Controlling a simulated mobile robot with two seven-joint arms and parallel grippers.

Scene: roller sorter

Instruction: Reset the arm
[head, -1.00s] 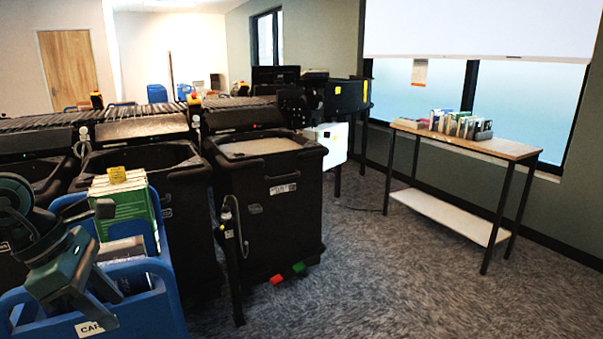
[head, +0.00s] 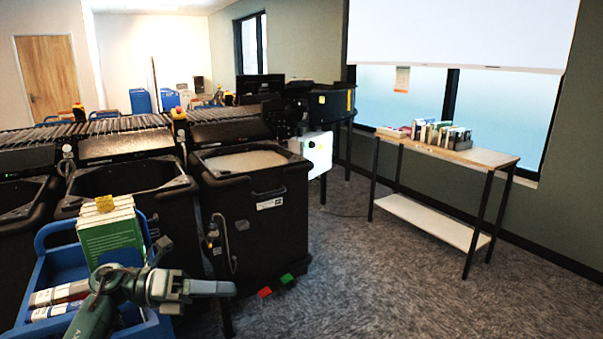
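My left arm comes up from the bottom left in the head view. Its gripper (head: 167,277) is in front of the blue cart's right side, over the floor edge of the black bins. Two dark finger parts stand well apart, one above and one below the hand, and I see nothing held between them. The blue cart (head: 44,272) carries green-covered books (head: 110,236) with a yellow tag on top, and more books (head: 60,292) lie lower in it. The arm hides part of the cart's front. My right gripper is out of view.
Black sorter bins (head: 255,225) stand behind the cart under the roller line (head: 85,130). A red block (head: 264,292) and a green block (head: 287,279) are by a bin's foot. A table (head: 490,158) with books stands at right. Carpet between is clear.

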